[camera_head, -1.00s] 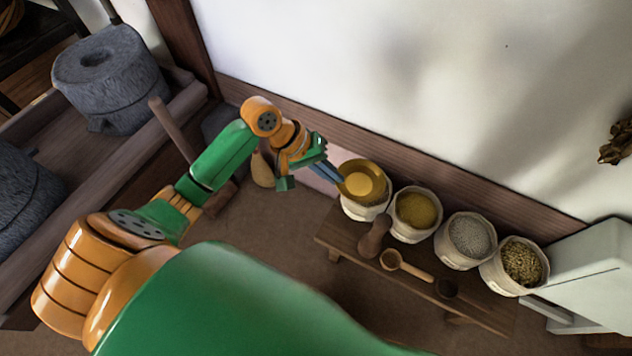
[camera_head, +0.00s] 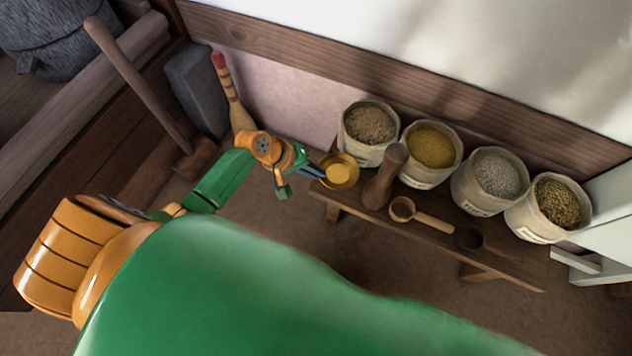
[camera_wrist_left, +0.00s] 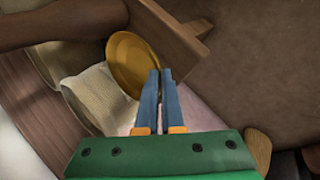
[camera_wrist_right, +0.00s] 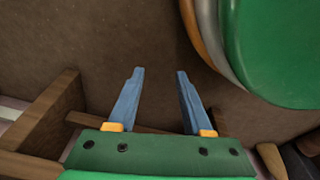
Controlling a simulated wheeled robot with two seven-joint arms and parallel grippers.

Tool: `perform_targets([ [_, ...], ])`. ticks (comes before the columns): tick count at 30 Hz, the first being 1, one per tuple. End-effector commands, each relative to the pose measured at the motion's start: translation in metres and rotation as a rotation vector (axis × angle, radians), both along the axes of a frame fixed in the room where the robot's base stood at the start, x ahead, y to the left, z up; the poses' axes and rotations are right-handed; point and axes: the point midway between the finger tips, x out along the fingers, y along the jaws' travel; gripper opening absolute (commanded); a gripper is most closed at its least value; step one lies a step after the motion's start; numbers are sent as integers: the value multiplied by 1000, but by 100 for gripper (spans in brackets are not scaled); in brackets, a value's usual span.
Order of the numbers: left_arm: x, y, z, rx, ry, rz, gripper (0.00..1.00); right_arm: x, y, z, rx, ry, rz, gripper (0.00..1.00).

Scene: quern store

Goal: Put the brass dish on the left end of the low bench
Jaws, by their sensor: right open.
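The brass dish (camera_head: 340,170) is at the left end of the low bench (camera_head: 440,230) in the head view; I cannot tell whether it touches the top. My left gripper (camera_head: 322,172) is shut on the dish's rim. In the left wrist view its blue fingers (camera_wrist_left: 161,78) are close together at the edge of the dish (camera_wrist_left: 128,62), beside a bench edge. My right gripper (camera_wrist_right: 155,75) is open and empty over brown floor in the right wrist view; it does not show in the head view.
Several filled sacks (camera_head: 368,125) stand along the back of the bench. A wooden pestle-like tool (camera_head: 384,178), a scoop (camera_head: 420,215) and a small dark cup (camera_head: 469,237) are on it. A brush (camera_head: 230,95) and a mallet (camera_head: 150,100) stand to the left.

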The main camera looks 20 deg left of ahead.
Motion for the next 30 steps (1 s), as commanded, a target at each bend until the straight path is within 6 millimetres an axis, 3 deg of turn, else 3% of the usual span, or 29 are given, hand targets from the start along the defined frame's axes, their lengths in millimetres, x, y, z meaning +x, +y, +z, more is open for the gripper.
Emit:
perform_targets([
  [4,0,0,-28,0,2,1,0,11,10,-5,15,-7,0,50],
  [8,0,0,-41,-1,1,2,0,27,14,10,20,-18,-3,50],
  [21,0,0,-46,0,0,0,0,34,17,22,25,-23,-4,50],
  [25,0,0,-45,0,0,0,34,34,17,22,25,-22,-4,50],
  [30,0,0,-45,0,0,0,34,34,17,22,24,-22,-5,50],
])
